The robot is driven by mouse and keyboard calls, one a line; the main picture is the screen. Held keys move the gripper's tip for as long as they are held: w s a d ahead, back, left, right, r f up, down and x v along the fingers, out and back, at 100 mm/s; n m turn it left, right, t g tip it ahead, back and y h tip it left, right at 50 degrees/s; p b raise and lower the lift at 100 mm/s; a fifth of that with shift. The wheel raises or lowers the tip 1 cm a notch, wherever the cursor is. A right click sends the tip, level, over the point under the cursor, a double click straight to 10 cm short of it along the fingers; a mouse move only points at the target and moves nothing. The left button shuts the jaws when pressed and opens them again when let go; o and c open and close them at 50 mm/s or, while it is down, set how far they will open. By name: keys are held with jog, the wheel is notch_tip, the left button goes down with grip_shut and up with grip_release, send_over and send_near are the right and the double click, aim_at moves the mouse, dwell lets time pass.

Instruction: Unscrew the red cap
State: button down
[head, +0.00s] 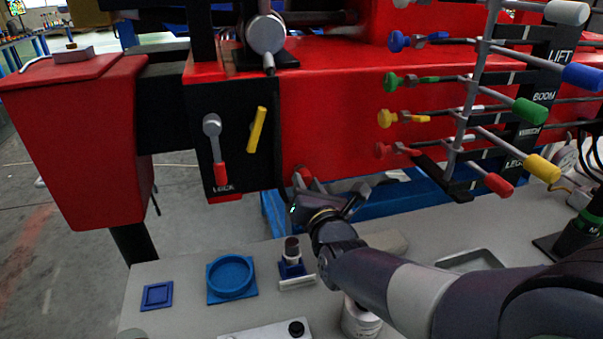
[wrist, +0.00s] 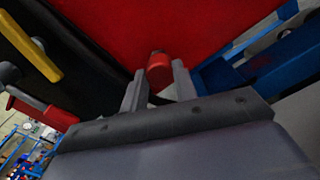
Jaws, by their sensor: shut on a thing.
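The red cap (wrist: 159,70) sits at the lower edge of the red crane body (wrist: 150,25) and shows between the two grey fingers in the wrist view. My gripper (wrist: 158,80) is shut on it, with one finger on each side. In the head view, my gripper (head: 309,186) reaches up to the underside of the red body (head: 340,110). There the cap (head: 302,174) is small and partly hidden by my fingers.
A black panel with a red-handled lever (head: 217,150) and a yellow lever (head: 257,130) is left of my gripper. Coloured control levers (head: 470,110) stand at right. Below, the grey table holds a blue round dish (head: 231,276), a blue square tray (head: 157,295) and a small holder (head: 292,262).

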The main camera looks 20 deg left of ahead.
jog(key=shift+v, duration=1.85)
jog(key=shift+s, duration=0.1)
